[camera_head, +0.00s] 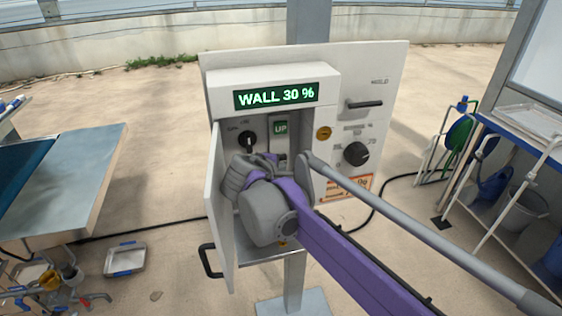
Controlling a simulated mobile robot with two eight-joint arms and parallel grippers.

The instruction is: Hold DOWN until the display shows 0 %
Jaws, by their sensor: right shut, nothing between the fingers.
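The display (276,95) at the top of the control box reads WALL 30 % in green letters. No DOWN button shows; the area below UP is largely covered by my right gripper and wrist. My right gripper (271,161) is shut and empty, inside the box just below the UP button. Its tips are partly hidden, so I cannot tell whether they touch anything. My left gripper is not in view.
The box's open door (216,205) stands left of my right wrist. A black knob switch (247,141) is left of UP. The panel at right carries a dial (355,153) and a dark handle (365,104). A table (75,180) stands at left, a shelf with buckets at right.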

